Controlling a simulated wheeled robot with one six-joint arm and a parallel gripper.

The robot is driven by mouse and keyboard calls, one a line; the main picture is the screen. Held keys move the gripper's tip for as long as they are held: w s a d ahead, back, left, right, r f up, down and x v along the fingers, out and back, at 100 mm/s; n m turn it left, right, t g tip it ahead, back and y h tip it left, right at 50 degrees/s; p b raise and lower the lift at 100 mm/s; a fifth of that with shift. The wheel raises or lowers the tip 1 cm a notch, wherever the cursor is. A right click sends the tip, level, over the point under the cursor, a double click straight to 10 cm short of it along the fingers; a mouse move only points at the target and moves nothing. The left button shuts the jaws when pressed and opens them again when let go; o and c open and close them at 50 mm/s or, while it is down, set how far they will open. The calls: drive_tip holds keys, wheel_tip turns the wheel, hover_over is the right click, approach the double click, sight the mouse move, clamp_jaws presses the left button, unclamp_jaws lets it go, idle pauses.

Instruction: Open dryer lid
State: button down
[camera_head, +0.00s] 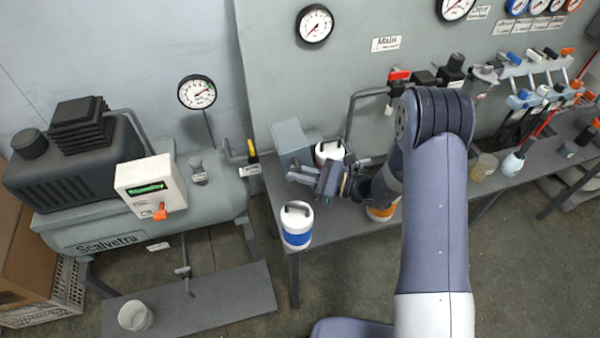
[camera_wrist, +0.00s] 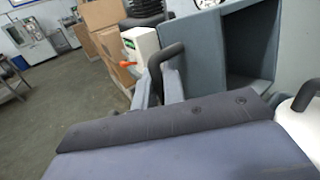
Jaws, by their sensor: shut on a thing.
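A grey-blue box-shaped housing, which looks like the dryer (camera_head: 291,138), stands at the left end of the bench; in the wrist view its hollow, shadowed side (camera_wrist: 236,50) faces me. My gripper (camera_head: 298,178) is just in front of it, pointing left. In the wrist view, a black bent handle (camera_wrist: 165,58) rises at my gripper (camera_wrist: 158,88), whose fingers are closed on it. How the handle joins the lid is hidden, and I cannot tell the lid's exact position.
A white canister with a blue band (camera_head: 297,228) stands at the bench's left front corner. Another white canister (camera_head: 328,151) is close behind my gripper, and an orange-banded one (camera_head: 382,212) is beside my arm. A compressor (camera_head: 150,225) stands left of the bench.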

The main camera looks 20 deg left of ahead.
drive_tip(key=shift+w+d+m+y+b, duration=0.2)
drive_tip(key=shift+m+y+b, duration=0.15)
drive_tip(key=shift+b, duration=0.75)
drive_tip(key=shift+w+d+r+y+b, duration=0.1)
drive_tip(key=shift+d+r+y+b, duration=0.2)
drive_tip(key=shift+b, duration=0.4)
drive_tip(key=shift+w+d+r+m+y, duration=0.1)
drive_tip(key=shift+r+m+y, duration=0.15)
drive_tip(key=shift+m, duration=0.1)
drive_tip(key=c, duration=1.8)
unclamp_jaws()
drive_tip(key=shift+c, duration=0.2)
drive_tip(key=d+f+b, duration=0.1)
drive_tip(key=d+b, duration=0.2)
drive_tip(key=d, duration=0.7)
drive_tip(key=shift+s+d+f, duration=0.35)
drive_tip(key=shift+f, duration=0.05)
